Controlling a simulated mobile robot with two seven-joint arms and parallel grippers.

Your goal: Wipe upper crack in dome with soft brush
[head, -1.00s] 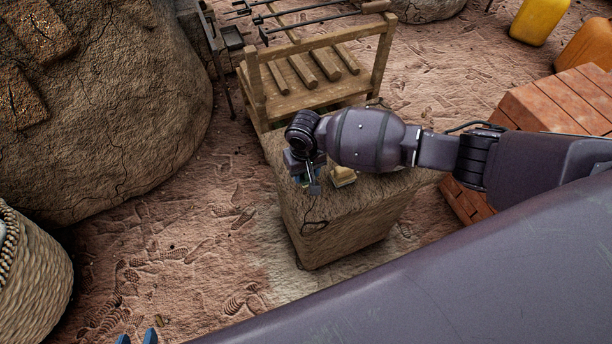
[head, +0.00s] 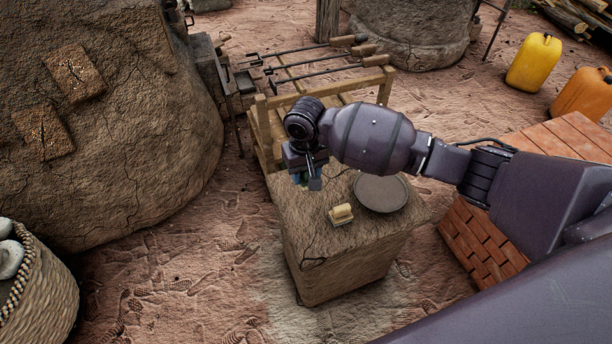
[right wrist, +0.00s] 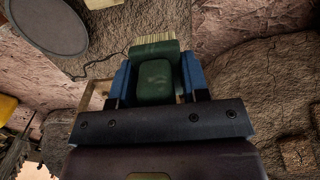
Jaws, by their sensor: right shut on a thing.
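The large mud dome (head: 150,120) fills the left of the head view. Its upper patch (head: 75,73) is a brown rectangle with a dark crack across it; a lower speckled patch (head: 43,130) lies below it. My right gripper (head: 308,180) is above the far left part of the mud block, apart from the dome. In the right wrist view it is shut on a green brush (right wrist: 154,80) with pale bristles (right wrist: 155,47) pointing away from the wrist. In the head view the brush is mostly hidden. My left gripper is out of view.
The mud block (head: 335,265) carries a small yellowish block-shaped item (head: 341,214) and a round grey disc (head: 381,193). A wooden rack (head: 262,125) with metal rods stands behind. Bricks (head: 480,240) are at right, a basket (head: 45,290) at lower left. Ground between dome and block is clear.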

